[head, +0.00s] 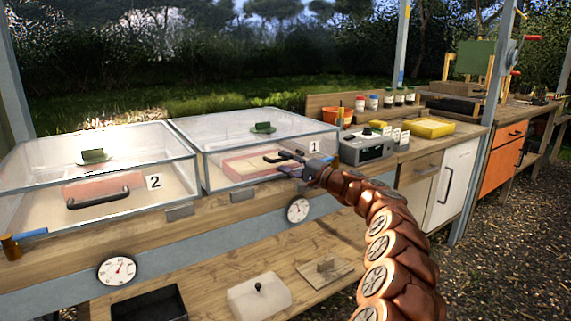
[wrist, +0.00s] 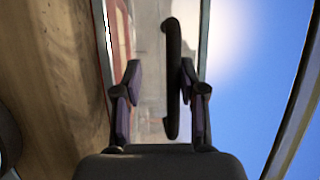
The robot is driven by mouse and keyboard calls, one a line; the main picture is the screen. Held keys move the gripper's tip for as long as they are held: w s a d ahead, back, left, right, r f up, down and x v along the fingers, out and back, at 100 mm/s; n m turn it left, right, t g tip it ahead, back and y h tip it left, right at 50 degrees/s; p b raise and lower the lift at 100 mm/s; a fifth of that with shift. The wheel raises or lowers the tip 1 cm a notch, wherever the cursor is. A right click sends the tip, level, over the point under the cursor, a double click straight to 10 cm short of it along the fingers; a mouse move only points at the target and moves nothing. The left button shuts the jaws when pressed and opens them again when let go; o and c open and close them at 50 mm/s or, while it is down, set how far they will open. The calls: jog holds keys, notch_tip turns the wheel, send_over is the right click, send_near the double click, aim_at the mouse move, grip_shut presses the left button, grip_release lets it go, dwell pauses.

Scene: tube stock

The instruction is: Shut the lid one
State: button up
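The clear box labelled 1 (head: 230,170) stands on the wooden bench, left of centre in the head view. I cannot tell how far its clear lid (head: 225,118) is raised. A dark bar handle (head: 272,159) shows at its front, beside the number plate. My gripper (head: 290,164) is at this handle. In the wrist view the dark handle (wrist: 172,80) lies between the two fingers of my gripper (wrist: 160,80), nearer the right one. The fingers stand apart with a gap on the left side. Whether the right finger touches the handle is unclear.
A similar clear box labelled 2 (head: 60,222) stands to the left, with its own dark handle (head: 98,198). A grey device (head: 366,148), a yellow tray (head: 428,128) and small jars (head: 388,98) are to the right. Dials (head: 298,210) sit on the front rail.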

jog(key=shift+r, duration=0.15)
jog(key=shift+v, duration=1.1)
jog(key=v, duration=0.9)
jog(key=shift+s+d, duration=0.15)
jog(key=shift+d, duration=0.15)
